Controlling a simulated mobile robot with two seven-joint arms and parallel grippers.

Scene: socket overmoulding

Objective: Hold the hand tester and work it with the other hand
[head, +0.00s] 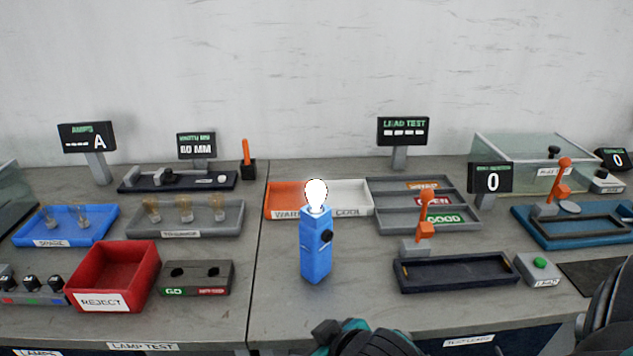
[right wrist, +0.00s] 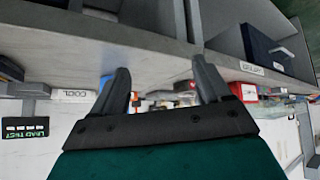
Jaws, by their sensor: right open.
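The blue hand tester (head: 316,250) stands upright on the bench in the middle of the head view. It has a black knob on its side, and a bright white lamp (head: 316,192) sits on its top. My right gripper (right wrist: 161,66) is open in the right wrist view, with nothing between its fingers. A small blue patch beside one finger there may be the tester. A teal and black part of my arm shows at the bottom of the head view, in front of the tester and apart from it. My left gripper is not in view.
The warm/cool tray (head: 352,211) is close behind the tester. The go fixture (head: 197,291) and red reject bin (head: 107,293) are to the left. A dark fixture with an orange lever (head: 426,228) is to the right. Bare bench surrounds the tester's base.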

